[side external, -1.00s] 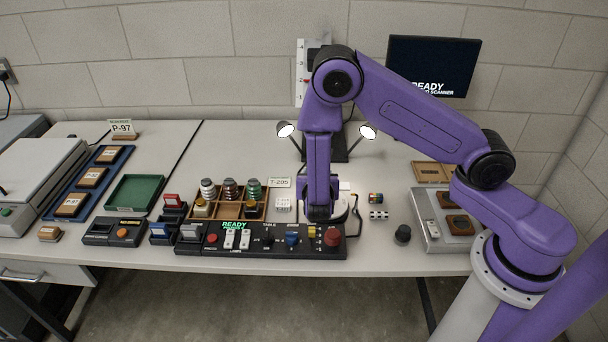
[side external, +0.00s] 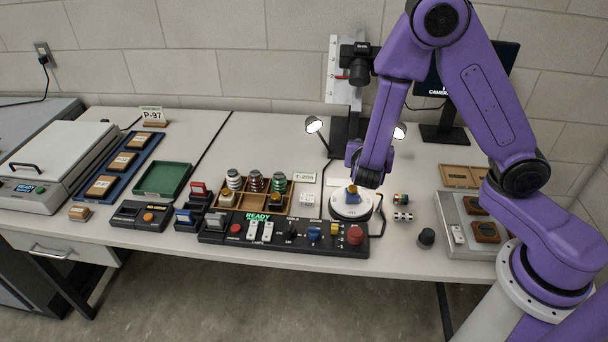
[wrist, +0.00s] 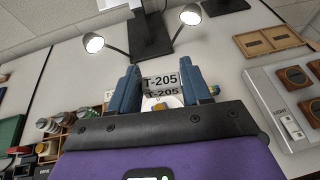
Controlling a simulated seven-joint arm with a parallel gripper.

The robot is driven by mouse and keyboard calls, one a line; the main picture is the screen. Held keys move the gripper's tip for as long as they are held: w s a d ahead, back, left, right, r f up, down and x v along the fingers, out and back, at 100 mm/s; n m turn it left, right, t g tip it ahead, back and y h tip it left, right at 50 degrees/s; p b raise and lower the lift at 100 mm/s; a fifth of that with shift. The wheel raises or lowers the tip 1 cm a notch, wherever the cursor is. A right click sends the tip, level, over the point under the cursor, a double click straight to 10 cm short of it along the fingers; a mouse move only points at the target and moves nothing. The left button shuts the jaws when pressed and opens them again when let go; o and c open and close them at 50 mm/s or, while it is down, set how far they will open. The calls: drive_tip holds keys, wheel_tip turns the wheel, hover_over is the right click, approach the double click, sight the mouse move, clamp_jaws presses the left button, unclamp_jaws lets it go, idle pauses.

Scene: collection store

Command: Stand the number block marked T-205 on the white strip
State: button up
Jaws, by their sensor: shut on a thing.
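My gripper (wrist: 162,84) has its two blue fingers on either side of a white block marked T-205 (wrist: 160,80) in the wrist view and is shut on it. The same mark shows a second time just below, perhaps on another face.
Two lamps (side external: 314,125) stand behind. Small blocks (side external: 401,200) lie to the right.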

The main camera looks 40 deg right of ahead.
drive_tip(key=w+a+f+n+t+y, duration=0.1)
drive_tip(key=w+f+n+t+y, duration=0.1)
drive_tip(key=w, duration=0.4)
drive_tip(key=w+a+f+n+t+y, duration=0.1)
drive_tip(key=w+f+n+t+y, duration=0.15)
drive_tip(key=w, duration=0.25)
drive_tip(key=n+y, duration=0.6)
hover_over(279, 164)
drive_tip(key=shift+t, duration=0.45)
wheel_tip(279, 164, down, 13)
drive_tip(key=shift+f, duration=1.75)
drive_tip(key=shift+f, duration=0.15)
drive_tip(key=o, duration=1)
drive_tip(key=shift+o, duration=0.2)
drive_tip(key=shift+r, duration=0.2)
